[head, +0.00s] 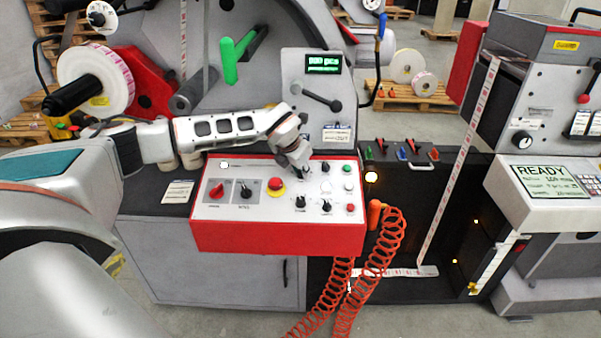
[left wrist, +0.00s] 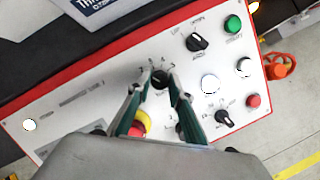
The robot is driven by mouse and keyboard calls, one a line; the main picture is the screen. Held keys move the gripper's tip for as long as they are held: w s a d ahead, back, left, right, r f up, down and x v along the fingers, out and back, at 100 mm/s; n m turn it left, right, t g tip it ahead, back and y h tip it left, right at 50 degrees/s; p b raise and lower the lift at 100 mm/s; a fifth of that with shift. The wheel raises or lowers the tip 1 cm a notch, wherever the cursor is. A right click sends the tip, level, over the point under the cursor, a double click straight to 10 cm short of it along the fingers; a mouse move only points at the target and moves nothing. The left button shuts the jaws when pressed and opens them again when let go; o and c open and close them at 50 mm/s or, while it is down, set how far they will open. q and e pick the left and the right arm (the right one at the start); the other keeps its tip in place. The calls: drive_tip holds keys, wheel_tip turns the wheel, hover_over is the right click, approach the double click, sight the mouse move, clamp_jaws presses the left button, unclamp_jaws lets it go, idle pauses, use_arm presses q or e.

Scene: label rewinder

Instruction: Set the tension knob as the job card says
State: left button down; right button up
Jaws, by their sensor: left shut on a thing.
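A small black knob (left wrist: 159,82) with a printed scale around it sits on the white face of the red control box (head: 278,238); I take it for the tension knob, its label being too small to read. My left gripper (head: 300,174) points down at the panel, and its fingers are shut on this knob, as the left wrist view (left wrist: 160,78) shows. In the head view the gripper hides the knob. The knob's pointer setting cannot be read. A small printed card (head: 178,191) lies left of the box; its text is unreadable, and I cannot tell whether it is the job card. My right gripper is not in view.
A red-and-yellow stop button (head: 276,187) is close to the gripper. Other knobs, such as the upper right one (head: 325,168), and several buttons surround it. An orange coiled hose (head: 385,250) hangs right of the box. A screen (head: 548,181) reads READY.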

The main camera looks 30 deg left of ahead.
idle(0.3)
use_arm(q)
drive_tip(key=c, duration=1.8)
unclamp_jaws()
drive_tip(key=shift+c, duration=0.2)
drive_tip(key=v, duration=1.2)
drive_tip(key=shift+d, duration=0.15)
